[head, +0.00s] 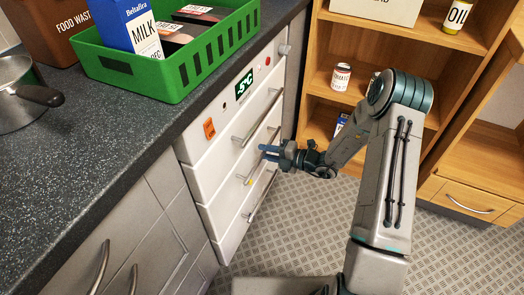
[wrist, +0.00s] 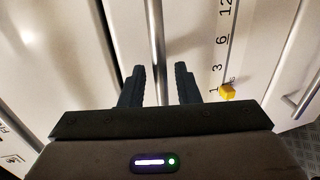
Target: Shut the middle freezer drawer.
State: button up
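The white freezer (head: 207,160) stands under the dark counter, with its drawer fronts stacked one above another. The middle drawer's bar handle (head: 248,176) is partly hidden behind my gripper (head: 266,152). The drawer fronts look nearly flush in the head view; I cannot tell how far the middle one stands out. In the wrist view, my gripper (wrist: 158,72) is open, its two dark fingers apart. A silver bar (wrist: 157,35) runs between them in the picture; I cannot tell whether they touch it. A yellow slider (wrist: 228,91) sits beside a number scale to the right.
A green basket (head: 170,75) with a milk carton (head: 140,38) stands on the counter (head: 95,120). A pan (head: 18,95) is at left. Wooden shelves (head: 390,85) with a can (head: 341,77) stand behind my arm. The floor (head: 290,235) before the freezer is clear.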

jog(key=p+v, duration=0.2)
jog(key=v, duration=1)
jog(key=shift+p, duration=0.3)
jog(key=shift+r, duration=0.2)
jog(key=s+a+r+n+g+h+p, duration=0.2)
jog(key=s+r+n+g+h+p, duration=0.3)
jog(key=r+n, duration=0.65)
jog(key=s+a+r+n+g+p, duration=0.25)
jog(key=s+r+n+p, duration=0.4)
jog(key=r+n, duration=0.5)
jog(key=s+d+r+n+t+h+p, duration=0.1)
jog(key=s+d+r+n+h+p, duration=0.1)
jog(key=r+n, duration=0.4)
jog(key=s+d+r+n+t+h+p, duration=0.1)
jog(key=s+r+n+h+p, duration=0.3)
jog(key=r, duration=0.5)
jog(key=s+d+r+n+t+h+p, duration=0.1)
jog(key=s+d+r+n+h+p, duration=0.2)
jog(key=r+n, duration=0.4)
jog(key=shift+s+d+r+n+t+p, duration=0.4)
jog(key=shift+s+d+r+p, duration=0.2)
jog(key=shift+s+r+p, duration=0.45)
jog(key=shift+s+a+f, duration=0.1)
jog(key=shift+s+f, duration=0.05)
jog(key=shift+f, duration=0.05)
